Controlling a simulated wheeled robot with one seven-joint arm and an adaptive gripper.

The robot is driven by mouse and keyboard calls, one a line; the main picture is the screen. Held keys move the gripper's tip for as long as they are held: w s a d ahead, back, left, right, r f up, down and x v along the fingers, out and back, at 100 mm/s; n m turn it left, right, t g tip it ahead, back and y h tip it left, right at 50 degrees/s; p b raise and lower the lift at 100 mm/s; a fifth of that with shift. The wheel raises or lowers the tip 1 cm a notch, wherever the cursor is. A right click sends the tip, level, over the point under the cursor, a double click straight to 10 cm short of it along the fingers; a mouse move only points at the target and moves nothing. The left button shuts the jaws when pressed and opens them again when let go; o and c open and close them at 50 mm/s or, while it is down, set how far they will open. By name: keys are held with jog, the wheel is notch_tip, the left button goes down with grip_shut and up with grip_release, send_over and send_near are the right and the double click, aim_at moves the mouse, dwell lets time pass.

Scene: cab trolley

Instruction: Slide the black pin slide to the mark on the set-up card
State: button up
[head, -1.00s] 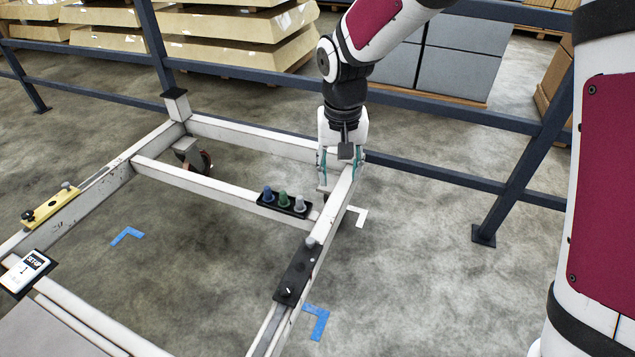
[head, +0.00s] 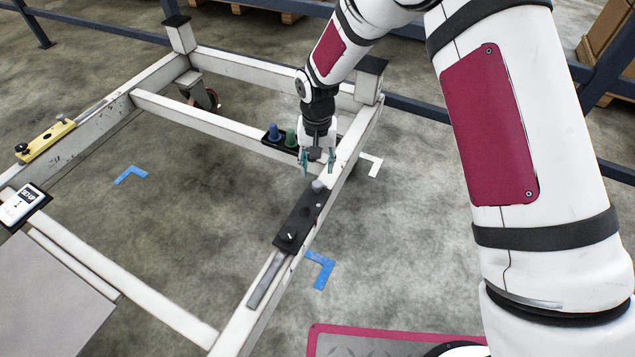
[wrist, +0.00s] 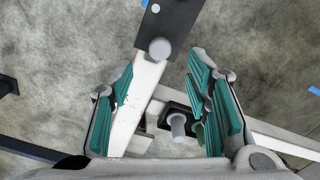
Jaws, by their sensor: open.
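The black pin slide (head: 299,221) sits on the right rail of the white trolley frame, with a grey pin (head: 318,186) standing at its far end and a small knob with a white mark near its near end. My gripper (head: 318,160) is open and empty, pointing down above the same rail just beyond the slide's grey pin. In the wrist view the black slide (wrist: 168,22) enters from the top, and its round grey pin (wrist: 159,48) lies ahead of the open fingers (wrist: 160,85). The set-up card (head: 22,204) lies at the left; its marking is too small to read.
A yellow slide (head: 45,141) sits on the left rail (head: 92,124). A black holder with blue (head: 273,131) and green (head: 291,138) pegs is on the cross bar beside my gripper. Blue floor tape (head: 320,270) and a dark barrier rail (head: 430,110) lie around the trolley.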

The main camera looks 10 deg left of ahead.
aim_at(317, 184)
notch_tip(317, 184, down, 7)
jog(key=shift+r+b, duration=0.1)
jog(key=shift+b, duration=0.8)
grip_shut()
